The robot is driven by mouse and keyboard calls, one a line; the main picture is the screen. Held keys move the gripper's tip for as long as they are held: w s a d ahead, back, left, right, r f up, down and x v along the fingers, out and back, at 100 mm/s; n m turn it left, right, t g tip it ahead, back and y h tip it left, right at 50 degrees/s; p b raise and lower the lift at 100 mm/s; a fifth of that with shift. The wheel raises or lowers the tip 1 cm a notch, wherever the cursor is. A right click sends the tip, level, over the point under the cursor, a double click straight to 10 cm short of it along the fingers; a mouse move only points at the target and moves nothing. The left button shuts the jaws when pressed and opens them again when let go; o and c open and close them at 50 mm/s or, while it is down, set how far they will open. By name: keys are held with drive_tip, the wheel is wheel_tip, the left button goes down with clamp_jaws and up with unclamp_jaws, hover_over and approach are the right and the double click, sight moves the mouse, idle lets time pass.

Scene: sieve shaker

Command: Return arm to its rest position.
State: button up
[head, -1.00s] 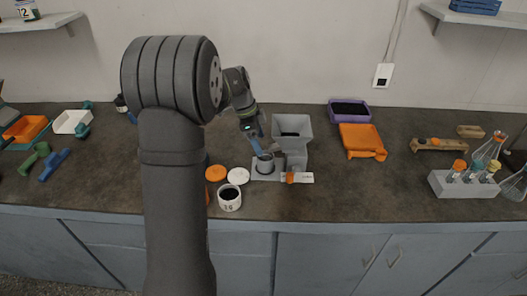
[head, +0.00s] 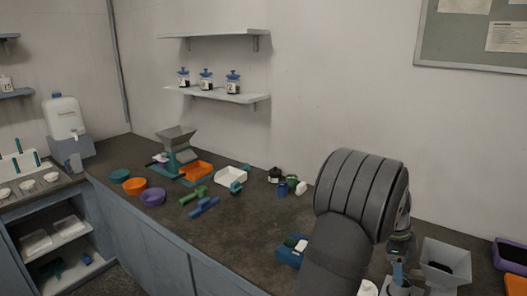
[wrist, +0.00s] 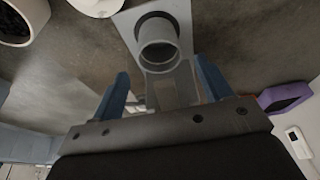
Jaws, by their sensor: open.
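My gripper (head: 398,272) hangs at the lower right of the head view, just left of a grey funnel-shaped hopper (head: 447,258). In the wrist view, my gripper (wrist: 163,78) has its two blue fingers spread apart, with nothing held between them. A grey round cup (wrist: 159,52) on a grey plate shows just beyond the fingertips. In the head view my thick arm hides part of the bench around it.
A purple tray (head: 510,257) stands right of the hopper. A blue box (head: 290,252) sits left of my arm. Bowls, an orange tray (head: 196,171) and a white tray (head: 231,176) stand farther left. The front-middle bench (head: 235,240) is clear.

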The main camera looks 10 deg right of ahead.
drive_tip(key=x, duration=0.6)
drive_tip(key=shift+s+f, duration=0.25)
drive_tip(key=shift+f, duration=0.1)
drive_tip(key=shift+s+a+r, duration=0.1)
drive_tip(key=shift+s+r, duration=0.05)
drive_tip(key=shift+s, duration=0.05)
drive_tip(key=shift+o, duration=0.5)
